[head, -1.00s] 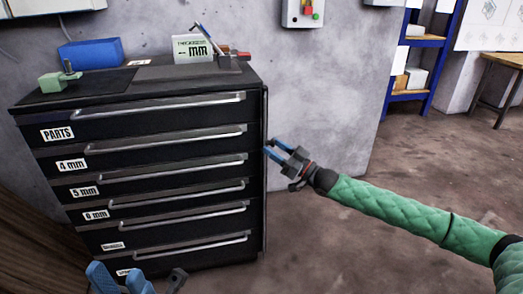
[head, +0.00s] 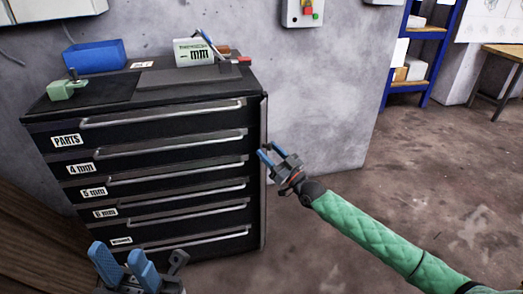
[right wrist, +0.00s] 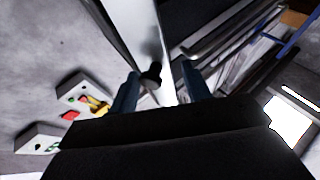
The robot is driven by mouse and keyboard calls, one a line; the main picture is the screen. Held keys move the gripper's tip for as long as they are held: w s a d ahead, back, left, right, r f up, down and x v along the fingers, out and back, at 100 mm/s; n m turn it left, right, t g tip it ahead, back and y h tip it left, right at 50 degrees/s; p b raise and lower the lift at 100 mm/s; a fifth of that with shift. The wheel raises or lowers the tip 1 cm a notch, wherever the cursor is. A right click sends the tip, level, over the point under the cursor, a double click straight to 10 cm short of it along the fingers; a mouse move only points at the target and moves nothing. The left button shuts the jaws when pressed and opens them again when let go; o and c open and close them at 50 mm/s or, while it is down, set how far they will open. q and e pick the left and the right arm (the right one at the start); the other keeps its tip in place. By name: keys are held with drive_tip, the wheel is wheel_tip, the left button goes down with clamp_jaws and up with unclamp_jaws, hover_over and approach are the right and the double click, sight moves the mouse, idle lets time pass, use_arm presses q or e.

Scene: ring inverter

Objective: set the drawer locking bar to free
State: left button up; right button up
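The black drawer cabinet (head: 165,165) stands against the wall, its labelled drawers looking shut. A narrow upright bar (head: 264,170) runs down its right front edge; I take it as the locking bar. My right gripper (head: 268,151) is beside this bar's upper half, its blue fingers apart. In the right wrist view the fingers (right wrist: 158,90) are also apart, with a pale edge and a small dark knob (right wrist: 153,73) between or just beyond them. I cannot tell whether they touch it. My left gripper (head: 122,258) is open and empty, low in front of the cabinet.
A red and green button box (head: 303,12) is on the wall. The floor right of the cabinet is clear around my right arm.

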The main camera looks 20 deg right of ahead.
drive_tip(key=shift+w+a+r+m+t+h+p, duration=0.1)
drive_tip(key=shift+a+m+t+h+p, duration=0.35)
drive_tip(key=shift+h+p, duration=0.75)
drive_tip(key=shift+a+r+m+t+h+p, duration=0.1)
drive_tip(key=shift+m+t+h+p, duration=0.1)
drive_tip(key=shift+m+h+p, duration=0.95)
drive_tip(key=shift+w+a+m+t+h+p, duration=0.1)
drive_tip(key=shift+a+t+h+p, duration=0.25)
drive_tip(key=shift+h+p, duration=0.85)
drive_tip(key=m+h+p, duration=0.1)
drive_tip(key=a+m+h+p, duration=0.1)
drive_tip(key=h, duration=0.1)
drive_tip(key=f+m+h+p, duration=0.1)
drive_tip(key=h+p, duration=0.1)
drive_tip(key=shift+s+a+t, duration=0.15)
drive_tip(key=shift+s+t, duration=0.1)
drive_tip(key=shift+t, duration=0.05)
